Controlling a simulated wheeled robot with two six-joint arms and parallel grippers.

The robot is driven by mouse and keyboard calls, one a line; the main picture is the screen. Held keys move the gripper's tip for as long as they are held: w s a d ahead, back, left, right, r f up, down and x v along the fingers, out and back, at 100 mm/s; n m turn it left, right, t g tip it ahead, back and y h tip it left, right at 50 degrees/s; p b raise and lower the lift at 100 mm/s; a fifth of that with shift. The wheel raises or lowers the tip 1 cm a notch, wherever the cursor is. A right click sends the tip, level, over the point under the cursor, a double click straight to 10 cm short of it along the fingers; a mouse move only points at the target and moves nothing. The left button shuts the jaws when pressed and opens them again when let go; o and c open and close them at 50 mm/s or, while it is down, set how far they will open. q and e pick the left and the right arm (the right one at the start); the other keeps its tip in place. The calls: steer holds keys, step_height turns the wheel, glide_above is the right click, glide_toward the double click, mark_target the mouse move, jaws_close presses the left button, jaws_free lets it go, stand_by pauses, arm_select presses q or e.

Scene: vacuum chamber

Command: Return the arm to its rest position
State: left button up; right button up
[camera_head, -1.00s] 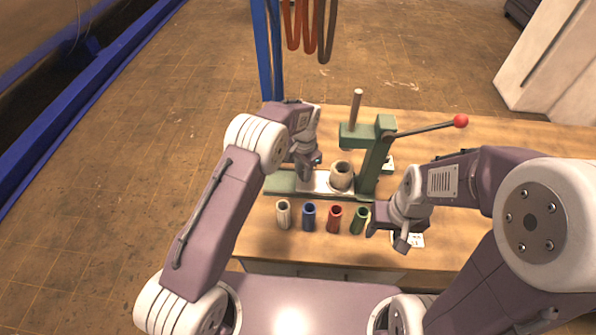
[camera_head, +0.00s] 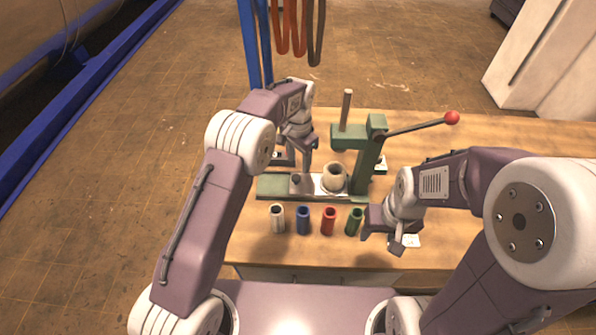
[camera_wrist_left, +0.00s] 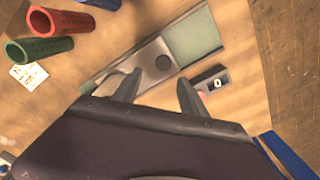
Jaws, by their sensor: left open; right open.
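My left gripper (camera_head: 298,163) is open and empty, above the left part of the green press base (camera_head: 271,186) in the head view. A beige ring-shaped part (camera_head: 334,178) sits on the plate under the green press (camera_head: 367,155). No object shows between the left fingers.
The press lever ends in a red knob (camera_head: 452,117). White (camera_head: 277,219), blue (camera_head: 303,220) and red (camera_head: 328,221) tubes stand in a row with the green one. A small black box (camera_wrist_left: 210,80) lies beside the base. The wooden table (camera_head: 500,145) is clear at the right.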

arm_select(q)
steer(key=shift+r, duration=0.95)
steer(key=shift+a, duration=0.1)
steer(key=s+a+r+n+t, duration=0.1)
steer(key=s+a+r+n, duration=0.3)
steer(key=a+r, duration=0.55)
steer(key=s+a+f+n, duration=0.2)
steer(key=s+f, duration=0.2)
steer(key=s, duration=0.6)
steer(key=s+a+f+n, duration=0.3)
steer(key=s+f, duration=0.2)
steer(key=s, duration=0.5)
steer(key=shift+a+f, duration=0.2)
steer(key=shift+f, duration=0.05)
